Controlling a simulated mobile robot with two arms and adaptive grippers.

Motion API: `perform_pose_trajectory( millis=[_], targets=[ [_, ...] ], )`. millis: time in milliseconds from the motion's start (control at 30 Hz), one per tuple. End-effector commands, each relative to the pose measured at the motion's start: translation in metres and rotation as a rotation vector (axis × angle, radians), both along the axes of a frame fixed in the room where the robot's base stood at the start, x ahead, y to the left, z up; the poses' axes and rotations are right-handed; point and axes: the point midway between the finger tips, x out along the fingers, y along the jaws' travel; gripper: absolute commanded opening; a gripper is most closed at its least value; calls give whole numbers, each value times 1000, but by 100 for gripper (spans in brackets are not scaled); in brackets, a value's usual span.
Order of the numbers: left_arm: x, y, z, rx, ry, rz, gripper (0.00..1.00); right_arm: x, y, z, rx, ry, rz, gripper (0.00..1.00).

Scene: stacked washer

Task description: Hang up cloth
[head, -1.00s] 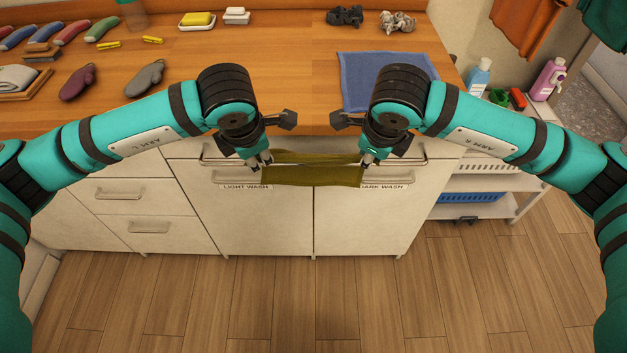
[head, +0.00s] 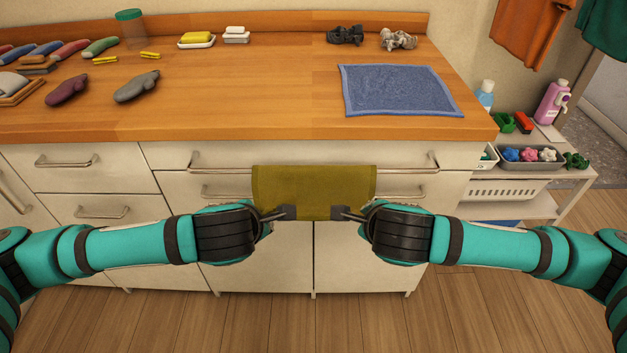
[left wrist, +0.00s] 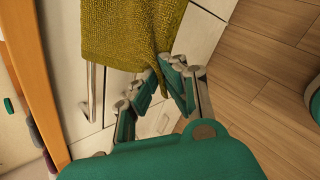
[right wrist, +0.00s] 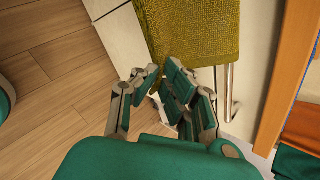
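The olive-green cloth (head: 313,188) is spread flat and upright at the front of the cabinet. It covers the middle of the long upper bar handle (head: 215,168), its top edge about level with the bar; whether it passes over behind the bar is hidden. In the left wrist view, my left gripper (left wrist: 155,78) is closed at one lower corner of the cloth. In the right wrist view, my right gripper (right wrist: 161,72) is closed at the other lower corner.
The wooden countertop (head: 250,110) lies above the bar, with a blue mat (head: 400,90) on it. A lower handle (head: 400,190) sits below the bar. A shelf cart (head: 545,200) stands at the right. The floor (head: 320,325) in front is clear.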

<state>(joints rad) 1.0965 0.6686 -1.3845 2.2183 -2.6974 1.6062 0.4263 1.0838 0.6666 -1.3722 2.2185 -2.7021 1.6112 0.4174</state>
Motion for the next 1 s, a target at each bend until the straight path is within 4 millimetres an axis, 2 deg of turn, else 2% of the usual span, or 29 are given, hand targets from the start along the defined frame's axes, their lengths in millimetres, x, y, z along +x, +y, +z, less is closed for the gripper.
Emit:
perform_pose_trajectory(
  millis=[33, 100, 467, 500, 733, 1000],
  targets=[
    [0, 3, -9, 5, -9, 9, 0, 0, -3, -8, -5, -11, -9, 0],
    [0, 3, -11, 4, -23, 11, 0, 0, -3, -11, -3, -25, -11, 0],
    [0, 3, -12, 2, -37, 14, 0, 0, -3, -12, -1, -38, -13, 0],
    [0, 3, -12, 2, -37, 14, 8, 0, -3, -12, -1, -38, -13, 7],
    [0, 2, -12, -1, -37, 10, 38, 0, -2, -12, 2, -37, -9, 37],
    [-1, 1, -12, -3, -37, 7, 38, 0, -1, -11, 4, -37, -6, 38]
  ],
)
